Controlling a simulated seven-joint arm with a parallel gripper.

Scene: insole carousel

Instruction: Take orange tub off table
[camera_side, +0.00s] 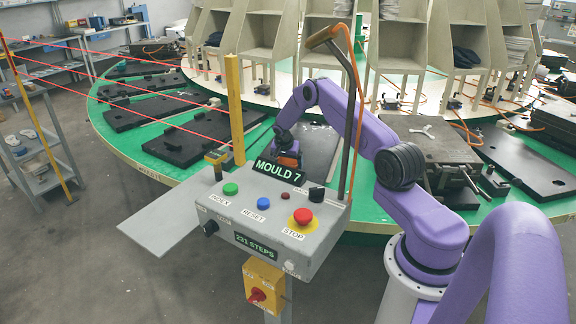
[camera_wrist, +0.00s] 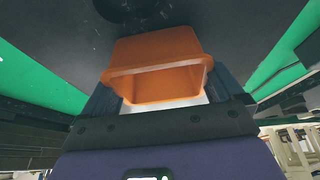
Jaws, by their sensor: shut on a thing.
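The orange tub (camera_wrist: 155,52) fills the middle of the wrist view, between the two dark fingers of my gripper (camera_wrist: 165,92). My gripper is shut on the tub. In the side view my gripper (camera_side: 287,150) is low over the green carousel table (camera_side: 150,150), behind the control box. A small part of the orange tub (camera_side: 289,158) shows there above the box's top edge. The box hides the lower part of the tub, so I cannot tell whether it touches the surface below.
The grey control box (camera_side: 270,222), with several buttons and a red stop knob, stands in front of my gripper. A yellow post (camera_side: 235,110) and a bent handle (camera_side: 350,90) rise beside it. Black mould plates (camera_side: 190,138) lie on the table. A grey shelf plate (camera_side: 165,218) sticks out left.

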